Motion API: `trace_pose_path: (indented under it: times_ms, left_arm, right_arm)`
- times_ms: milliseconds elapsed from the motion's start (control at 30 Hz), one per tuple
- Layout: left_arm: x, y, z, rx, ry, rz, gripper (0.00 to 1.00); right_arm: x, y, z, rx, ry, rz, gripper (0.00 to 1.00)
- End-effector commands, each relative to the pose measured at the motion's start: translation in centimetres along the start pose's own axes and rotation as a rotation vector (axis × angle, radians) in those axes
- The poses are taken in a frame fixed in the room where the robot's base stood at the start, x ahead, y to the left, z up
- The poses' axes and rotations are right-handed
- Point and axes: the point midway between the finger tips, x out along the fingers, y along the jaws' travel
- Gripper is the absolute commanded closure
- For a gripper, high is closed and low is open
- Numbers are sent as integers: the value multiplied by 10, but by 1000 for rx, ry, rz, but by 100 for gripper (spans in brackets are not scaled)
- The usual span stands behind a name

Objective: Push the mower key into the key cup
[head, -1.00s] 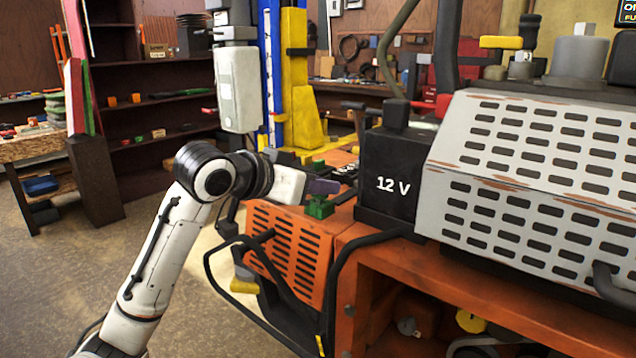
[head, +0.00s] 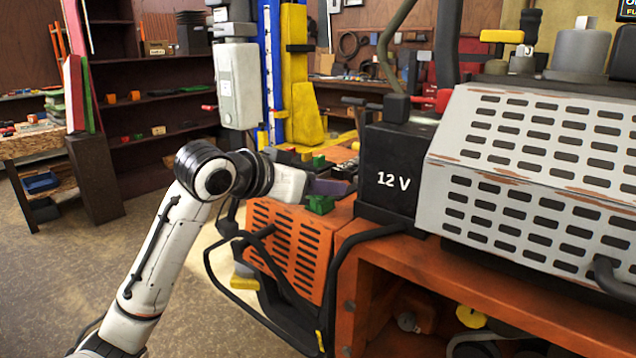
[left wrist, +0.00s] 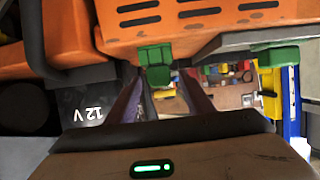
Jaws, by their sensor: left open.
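My left gripper (head: 343,187) is over the orange mower housing (head: 292,248), left of the black 12 V box. Its purple-grey fingers are apart in the left wrist view (left wrist: 158,80). A green piece (left wrist: 155,62) with a block-like end shows between the fingertips there, and I cannot tell whether they touch it. In the head view a green piece (head: 320,204) sits just below the fingers at the housing's top edge. A second green piece (left wrist: 279,57) is to the right in the wrist view. I cannot tell which piece is the mower key or the key cup. My right gripper is not in view.
The black 12 V box (head: 388,180) stands close to the right of my left gripper. A grey slotted cover (head: 530,180) is farther right. A black bar frame (head: 335,290) curves in front of the housing. A yellow and blue post (head: 297,80) rises behind. Open floor lies left.

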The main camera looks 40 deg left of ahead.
Motion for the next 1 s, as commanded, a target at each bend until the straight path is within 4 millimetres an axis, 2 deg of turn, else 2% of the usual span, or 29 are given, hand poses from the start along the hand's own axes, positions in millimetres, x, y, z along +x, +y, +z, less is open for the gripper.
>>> trace_pose_path:
  times_ms: [100,167,400,600,767,1000]
  left_arm:
    - [-2,0,0,1,1,-1,52]
    - [-10,-1,0,2,2,-1,52]
    - [-57,0,0,4,3,-3,52]
    - [-90,-1,0,1,2,-2,52]
    - [-102,0,0,1,0,-1,52]
    - [-103,0,0,0,0,0,52]
  right_arm:
    - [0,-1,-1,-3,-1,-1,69]
    - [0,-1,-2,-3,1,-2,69]
    - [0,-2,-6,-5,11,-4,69]
    - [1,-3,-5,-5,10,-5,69]
    - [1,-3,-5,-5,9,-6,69]
    - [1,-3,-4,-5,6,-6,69]
